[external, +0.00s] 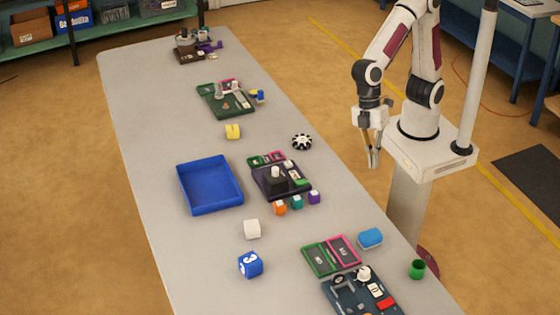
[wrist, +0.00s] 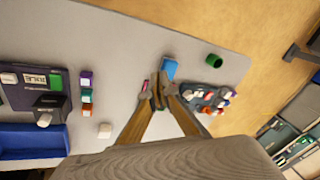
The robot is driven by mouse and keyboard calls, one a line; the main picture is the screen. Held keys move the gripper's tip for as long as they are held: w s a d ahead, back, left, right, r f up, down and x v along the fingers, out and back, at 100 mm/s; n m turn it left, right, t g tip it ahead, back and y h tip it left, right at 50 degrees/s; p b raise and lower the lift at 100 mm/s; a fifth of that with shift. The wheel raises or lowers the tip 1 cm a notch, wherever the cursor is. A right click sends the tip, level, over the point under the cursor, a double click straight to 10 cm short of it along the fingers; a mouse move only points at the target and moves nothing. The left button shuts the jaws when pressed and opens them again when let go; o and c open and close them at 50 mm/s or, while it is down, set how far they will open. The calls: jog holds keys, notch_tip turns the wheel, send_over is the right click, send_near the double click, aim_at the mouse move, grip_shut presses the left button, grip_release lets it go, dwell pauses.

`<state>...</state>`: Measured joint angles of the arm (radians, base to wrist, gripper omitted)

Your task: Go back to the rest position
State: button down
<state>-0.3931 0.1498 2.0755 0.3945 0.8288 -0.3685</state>
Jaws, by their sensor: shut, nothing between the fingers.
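My gripper (external: 373,162) points down beside the right long edge of the grey table, close to my white base, in the external view. Its fingers are shut and hold nothing. In the wrist view the two fingers of my gripper (wrist: 160,104) meet near the middle of the picture, above the table. They partly cover a board behind them. The arm is folded close to its pedestal.
The long table (external: 150,130) bears a blue tray (external: 238,200), a dark board with a black block (external: 276,184), a blue numbered cube (external: 250,265), a white cube (external: 252,229), a blue box (external: 370,238) and a green cup (external: 417,269). A light pole (external: 478,80) stands right of my arm.

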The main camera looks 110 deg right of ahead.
jog(key=s+d+r+m+t+h, duration=0.1)
jog(key=s+d+r+m+t, duration=0.1)
jog(key=d, duration=0.5)
jog(key=s+d+r+m+t+h, duration=0.1)
jog(key=s+d+r+m, duration=0.1)
jog(key=s+d+r, duration=0.2)
jog(key=s+d+r+m+t+h, duration=0.1)
jog(key=s+d+r+t, duration=0.1)
jog(key=s+d+r, duration=0.2)
jog(key=s+d, duration=0.3)
jog(key=d, duration=0.5)
jog(key=shift+s+m+t+h, duration=0.25)
jog(key=shift+m+t+h, duration=0.05)
jog(key=shift+m, duration=0.1)
